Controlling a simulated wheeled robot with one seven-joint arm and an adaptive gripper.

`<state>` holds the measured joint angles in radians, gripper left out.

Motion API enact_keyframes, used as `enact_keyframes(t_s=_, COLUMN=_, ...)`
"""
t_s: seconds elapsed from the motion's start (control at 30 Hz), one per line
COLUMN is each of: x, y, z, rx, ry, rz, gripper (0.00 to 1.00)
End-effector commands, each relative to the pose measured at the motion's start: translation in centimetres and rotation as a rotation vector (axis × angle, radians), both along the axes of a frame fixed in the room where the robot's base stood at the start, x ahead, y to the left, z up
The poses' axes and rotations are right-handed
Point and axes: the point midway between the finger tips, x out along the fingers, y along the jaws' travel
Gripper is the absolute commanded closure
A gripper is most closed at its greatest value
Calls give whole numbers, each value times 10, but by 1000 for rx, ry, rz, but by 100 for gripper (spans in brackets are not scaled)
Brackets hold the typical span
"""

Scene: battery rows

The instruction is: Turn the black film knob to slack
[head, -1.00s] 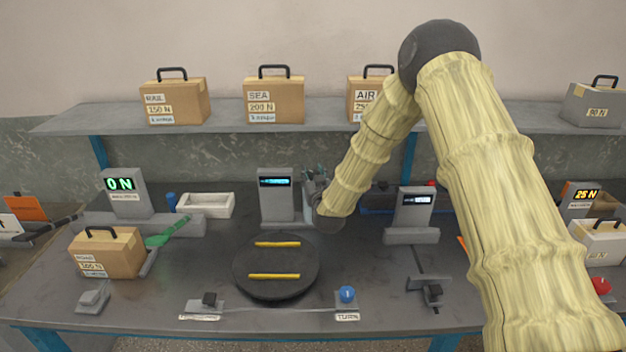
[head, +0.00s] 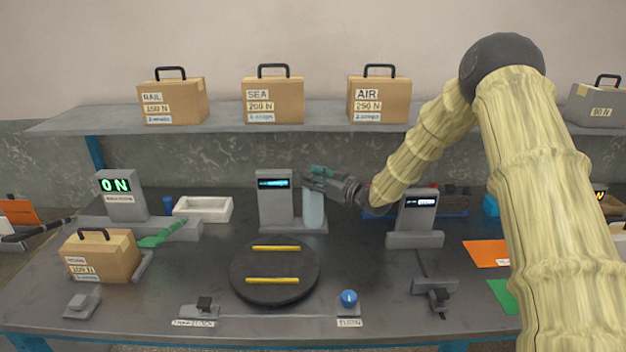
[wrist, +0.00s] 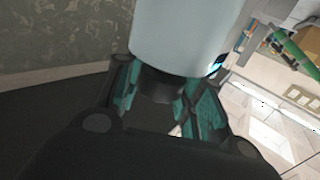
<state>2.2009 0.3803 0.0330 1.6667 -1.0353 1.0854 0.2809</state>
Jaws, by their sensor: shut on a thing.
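The pale film roll (head: 313,212) stands upright beside the grey post with a blue display, behind the turntable. It also fills the upper middle of the wrist view (wrist: 180,35). The black film knob (wrist: 158,88) shows as a dark piece at the roll's end, between my teal fingers. My gripper (head: 315,178) is at the top of the roll, reaching in from the right, and its fingers (wrist: 160,95) are shut on the knob. In the head view the knob is hidden by the gripper. The knob's pointer or marks cannot be made out.
The grey display post (head: 275,197) stands close left of the roll. A second post (head: 415,215) stands below my forearm. The black turntable (head: 250,283) with yellow strips is in front. Boxes stand on the shelf (head: 225,117) behind.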

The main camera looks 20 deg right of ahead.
Motion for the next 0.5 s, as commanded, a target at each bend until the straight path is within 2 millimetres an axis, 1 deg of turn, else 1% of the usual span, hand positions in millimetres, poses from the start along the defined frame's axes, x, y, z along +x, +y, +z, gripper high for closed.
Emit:
enact_keyframes(t_s=0.03, x=3, y=-2, z=4, rx=-1, ry=-8, rz=29, gripper=86)
enact_keyframes(t_s=0.27, x=3, y=-2, z=4, rx=-3, ry=-8, rz=197, gripper=86)
enact_keyframes(t_s=0.5, x=3, y=-1, z=2, rx=-4, ry=-9, rz=404, gripper=86)
